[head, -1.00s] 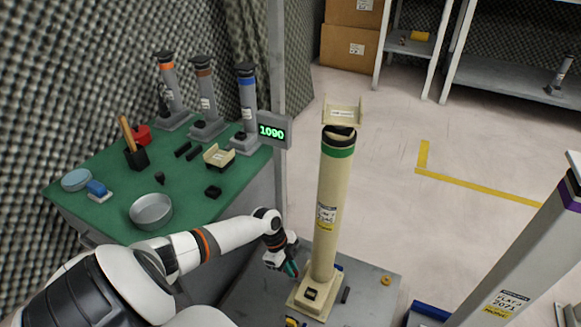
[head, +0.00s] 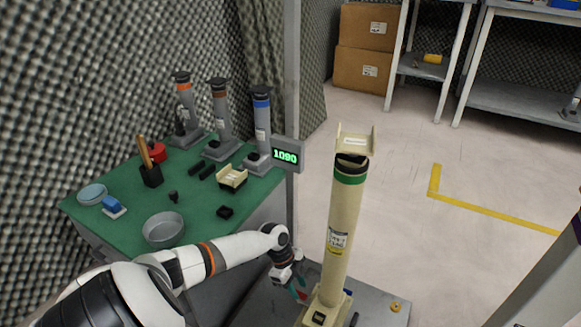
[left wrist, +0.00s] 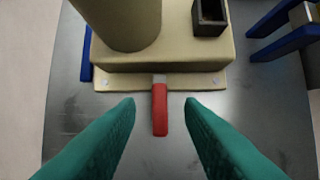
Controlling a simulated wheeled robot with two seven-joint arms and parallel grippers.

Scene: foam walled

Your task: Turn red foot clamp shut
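The red foot clamp (left wrist: 160,108) is a short red handle at the edge of the column's beige base (left wrist: 205,55). In the left wrist view it points out from the base toward my gripper. My left gripper (left wrist: 158,112) has its two teal fingers open, one on either side of the handle's near end, with gaps on both sides. In the head view my left gripper (head: 301,291) is low beside the foot of the beige column (head: 343,215), which stands upright with a green band near its top. My right gripper is not in view.
The column stands on a grey metal plate (head: 375,299). A blue clamp (left wrist: 280,30) lies at the upper right in the wrist view. A green-topped table (head: 130,220) with small columns, a bowl and tools stands left. A display (head: 287,154) reads 1090.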

